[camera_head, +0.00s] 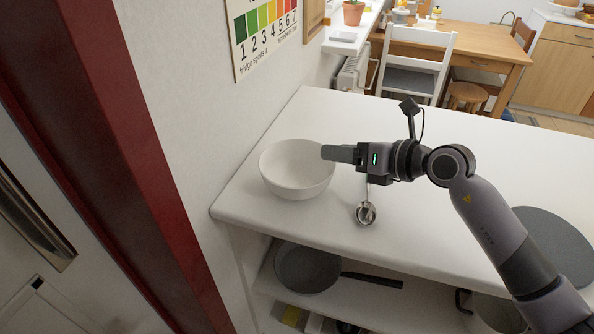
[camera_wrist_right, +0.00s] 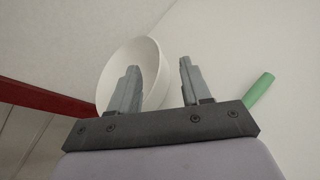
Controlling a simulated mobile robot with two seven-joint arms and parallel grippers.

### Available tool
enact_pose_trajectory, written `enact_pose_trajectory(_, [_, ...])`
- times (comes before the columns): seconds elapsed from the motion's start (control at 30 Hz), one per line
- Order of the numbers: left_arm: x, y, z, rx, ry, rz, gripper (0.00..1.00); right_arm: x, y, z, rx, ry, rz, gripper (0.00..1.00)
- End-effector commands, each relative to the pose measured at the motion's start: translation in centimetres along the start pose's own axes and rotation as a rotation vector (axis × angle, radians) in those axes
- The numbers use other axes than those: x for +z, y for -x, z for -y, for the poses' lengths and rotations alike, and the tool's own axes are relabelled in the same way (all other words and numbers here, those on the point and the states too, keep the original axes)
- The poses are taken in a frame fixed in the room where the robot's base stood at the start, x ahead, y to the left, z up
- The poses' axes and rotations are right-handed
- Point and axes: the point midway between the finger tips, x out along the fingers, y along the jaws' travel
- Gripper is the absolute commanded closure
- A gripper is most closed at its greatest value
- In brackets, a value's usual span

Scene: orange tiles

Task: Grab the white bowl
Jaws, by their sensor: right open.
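The white bowl (camera_head: 290,178) stands upright on the white counter (camera_head: 262,217), near its left end by the wall. My right gripper (camera_head: 328,153) reaches in from the right, with its fingertips at the bowl's right rim. In the right wrist view the bowl (camera_wrist_right: 112,82) is behind and left of the fingers. There my right gripper (camera_wrist_right: 158,80) is open, with its left finger overlapping the bowl and its right finger outside it. I cannot tell whether either finger touches the rim. My left gripper is not in view.
A metal ladle-like utensil (camera_head: 365,213) is on the counter below my gripper. A green handle (camera_wrist_right: 259,90) shows in the right wrist view. A round grey plate (camera_head: 553,243) lies at right. A pan (camera_head: 308,269) sits on the shelf below. The counter behind my arm is clear.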

Motion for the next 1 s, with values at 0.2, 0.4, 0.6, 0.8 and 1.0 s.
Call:
enact_pose_trajectory(0.2, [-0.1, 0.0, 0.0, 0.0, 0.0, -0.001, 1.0, 0.0, -1.7, -0.1, 0.003, -0.002, -0.001, 0.52])
enact_pose_trajectory(0.4, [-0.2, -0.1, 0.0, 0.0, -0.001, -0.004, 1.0, 0.0, -4.2, -0.1, 0.002, -0.002, 0.0, 0.52])
enact_pose_trajectory(0.6, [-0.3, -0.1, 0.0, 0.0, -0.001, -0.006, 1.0, -0.1, -5.3, -0.1, 0.001, 0.0, -0.001, 0.52])
enact_pose_trajectory(0.8, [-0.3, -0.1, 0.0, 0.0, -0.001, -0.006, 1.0, -0.1, -5.3, -0.1, 0.001, 0.001, -0.001, 0.52])
enact_pose_trajectory(1.0, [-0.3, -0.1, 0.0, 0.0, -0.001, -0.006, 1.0, -0.1, -5.2, -0.1, 0.001, 0.0, -0.001, 1.0])
